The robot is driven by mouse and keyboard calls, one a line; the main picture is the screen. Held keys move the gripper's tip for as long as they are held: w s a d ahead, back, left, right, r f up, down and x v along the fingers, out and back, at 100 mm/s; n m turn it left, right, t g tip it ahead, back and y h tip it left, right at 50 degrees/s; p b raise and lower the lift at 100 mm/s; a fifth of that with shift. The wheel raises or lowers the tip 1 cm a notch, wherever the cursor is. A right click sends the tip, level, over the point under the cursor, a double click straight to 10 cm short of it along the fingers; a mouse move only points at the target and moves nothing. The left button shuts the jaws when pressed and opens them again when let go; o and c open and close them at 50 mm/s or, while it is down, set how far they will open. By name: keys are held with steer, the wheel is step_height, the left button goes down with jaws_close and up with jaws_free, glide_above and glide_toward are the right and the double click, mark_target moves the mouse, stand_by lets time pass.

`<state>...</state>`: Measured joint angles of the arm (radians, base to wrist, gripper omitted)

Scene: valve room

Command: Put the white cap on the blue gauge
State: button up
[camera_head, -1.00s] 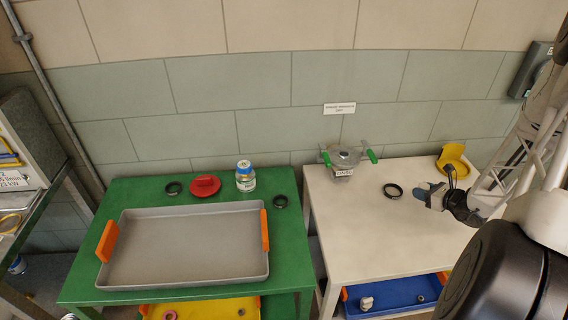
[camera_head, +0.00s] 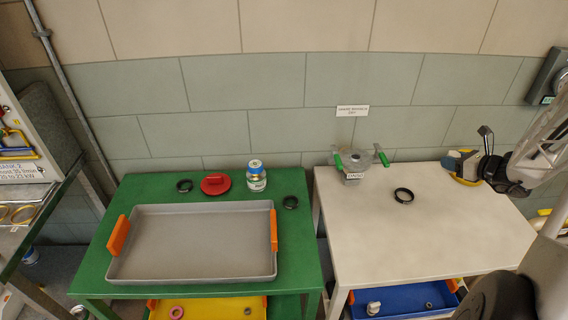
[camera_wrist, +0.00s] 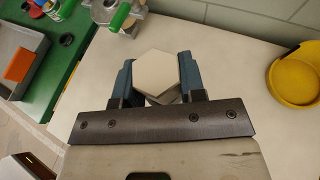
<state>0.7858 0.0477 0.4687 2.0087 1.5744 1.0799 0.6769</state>
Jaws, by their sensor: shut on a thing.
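The cap is held between the fingertips, flat face toward the camera, with the table below. I cannot pick out a blue gauge for certain.
The white table (camera_head: 420,235) carries a black ring (camera_head: 404,195) and a grey device with green handles (camera_head: 354,162). The yellow holder (camera_wrist: 296,78) is right of my gripper. The green table holds a grey tray (camera_head: 190,245), a red lid (camera_head: 215,184) and two black rings. The white table's front is clear.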

steer(key=w+a+n+g+y, duration=0.2)
steer(key=w+a+n, duration=0.15)
steer(key=a, duration=1.15)
steer(key=w+a+n+g+y, duration=0.2)
steer(key=w+a+y, duration=0.15)
steer(key=a, duration=1.05)
steer(key=s+a+n+g+y, duration=0.1)
steer(key=s+a+n+g, duration=0.1)
steer(key=a, duration=1.1)
steer(key=s+a+n+g+y, duration=0.1)
steer(key=s+a+n+g, duration=0.1)
steer(key=a, duration=1.1)
steer(key=shift+h, duration=0.35)
steer(key=f, duration=0.5)
steer(key=shift+s+a, duration=0.1)
steer(key=shift+s, duration=0.2)
steer(key=shift+w, duration=0.1)
glide_above(255, 164)
steer(key=shift+w+f, duration=0.1)
steer(key=shift+f, duration=0.6)
steer(key=shift+f, duration=0.1)
